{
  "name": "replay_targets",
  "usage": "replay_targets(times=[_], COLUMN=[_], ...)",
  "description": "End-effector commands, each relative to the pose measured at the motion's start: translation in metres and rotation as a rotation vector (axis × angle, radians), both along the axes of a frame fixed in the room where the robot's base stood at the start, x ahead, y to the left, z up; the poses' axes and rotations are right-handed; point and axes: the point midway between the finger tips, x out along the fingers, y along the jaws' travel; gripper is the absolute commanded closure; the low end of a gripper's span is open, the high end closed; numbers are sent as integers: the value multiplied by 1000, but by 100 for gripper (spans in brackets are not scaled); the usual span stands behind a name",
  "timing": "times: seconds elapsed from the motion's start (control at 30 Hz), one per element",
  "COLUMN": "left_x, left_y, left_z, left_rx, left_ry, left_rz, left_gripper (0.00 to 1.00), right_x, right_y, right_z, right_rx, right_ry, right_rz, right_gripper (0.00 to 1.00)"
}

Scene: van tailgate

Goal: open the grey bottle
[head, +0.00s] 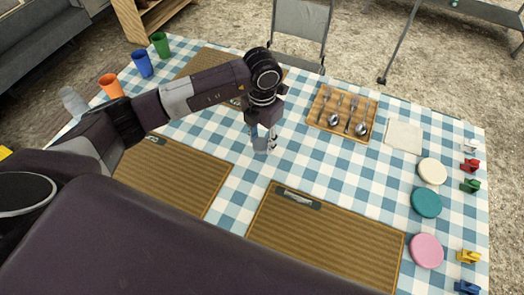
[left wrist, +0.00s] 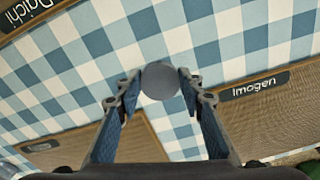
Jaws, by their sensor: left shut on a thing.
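The grey bottle (head: 260,145) is on the checked tablecloth near the middle of the table, mostly hidden by my left gripper. In the left wrist view its round grey top (left wrist: 160,80) sits between the fingertips. My left gripper (head: 266,138) points down from above and is shut on it; it also shows in the left wrist view (left wrist: 160,88). I cannot tell whether the fingers grip only a cap or the body as well. My right gripper is not in view.
Brown placemats with name tags surround the bottle, one (head: 330,240) in front. A wooden cutlery tray (head: 316,118) is right of it, then a napkin (head: 404,137), round coasters (head: 426,202) and coloured clips (head: 469,165). Cups (head: 142,64) line the left edge. A chair (head: 300,30) stands behind.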

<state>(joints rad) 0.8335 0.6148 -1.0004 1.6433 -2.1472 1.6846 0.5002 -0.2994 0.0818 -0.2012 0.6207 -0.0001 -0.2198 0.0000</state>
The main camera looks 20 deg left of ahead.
Motion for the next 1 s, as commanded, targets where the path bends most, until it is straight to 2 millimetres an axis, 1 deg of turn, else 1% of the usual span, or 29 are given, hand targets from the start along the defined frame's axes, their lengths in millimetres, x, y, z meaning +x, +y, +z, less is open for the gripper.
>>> replay_targets(times=[0.2, 0.3, 0.57, 0.73, 0.77, 0.9, 1.0], left_x=[0, 0, 0, 0, 0, 0, 0], left_y=[0, 0, 0, 0, 0, 0, 0], left_z=[-31, -42, -41, -46, -45, -44, -44], left_rx=[0, 0, 0, 0, 0, 0, 0], left_ry=[1, 0, 0, 0, 0, 0, 0], left_rz=[0, 0, 0, 0, 0, 0, 0], left_gripper=[94, 94, 94, 94, 62, 47, 47], right_x=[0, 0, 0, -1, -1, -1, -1], right_y=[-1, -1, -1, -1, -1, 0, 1], right_z=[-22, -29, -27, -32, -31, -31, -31], right_rx=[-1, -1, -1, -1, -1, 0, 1], right_ry=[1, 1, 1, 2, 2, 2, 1], right_rz=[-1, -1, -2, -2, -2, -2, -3], right_gripper=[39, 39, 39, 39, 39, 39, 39])
